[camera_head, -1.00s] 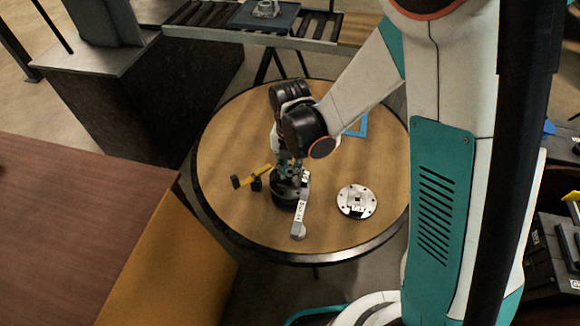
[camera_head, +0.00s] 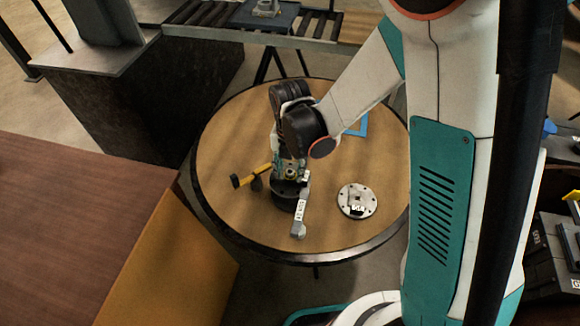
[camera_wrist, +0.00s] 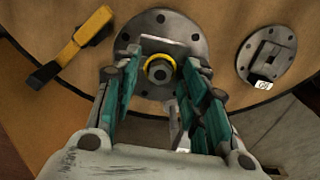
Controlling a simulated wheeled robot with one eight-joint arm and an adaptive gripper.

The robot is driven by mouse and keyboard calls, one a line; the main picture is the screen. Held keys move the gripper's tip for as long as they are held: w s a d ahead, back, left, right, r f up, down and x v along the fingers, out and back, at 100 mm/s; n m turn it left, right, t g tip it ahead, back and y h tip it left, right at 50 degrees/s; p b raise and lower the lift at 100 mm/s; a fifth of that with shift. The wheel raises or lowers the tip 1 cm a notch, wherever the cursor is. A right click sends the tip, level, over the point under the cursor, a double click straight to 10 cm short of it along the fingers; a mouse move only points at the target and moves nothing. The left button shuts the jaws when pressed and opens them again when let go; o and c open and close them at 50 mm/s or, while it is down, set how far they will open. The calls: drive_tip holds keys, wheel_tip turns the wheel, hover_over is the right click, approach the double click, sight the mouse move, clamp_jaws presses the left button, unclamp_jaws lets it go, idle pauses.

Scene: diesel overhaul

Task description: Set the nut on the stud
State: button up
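A hex nut (camera_wrist: 159,71) with a yellow ring around it sits over the middle of a round grey flanged part (camera_wrist: 185,30) in the wrist view. I cannot tell the stud apart from the nut's dark centre. My gripper (camera_wrist: 158,60) is open, with one teal finger on each side of the nut and a visible gap to each. In the head view my gripper (camera_head: 290,170) points down above a dark round base (camera_head: 286,197), and the arm partly hides that base.
A yellow and black tool (camera_head: 250,178) lies left of the base. A round metal plate with holes (camera_head: 345,207) lies to the right. A blue frame (camera_head: 358,125) is behind. The table's (camera_head: 235,135) left rear is clear.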

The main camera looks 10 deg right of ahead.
wheel_tip(320, 180, up, 12)
idle(0.7)
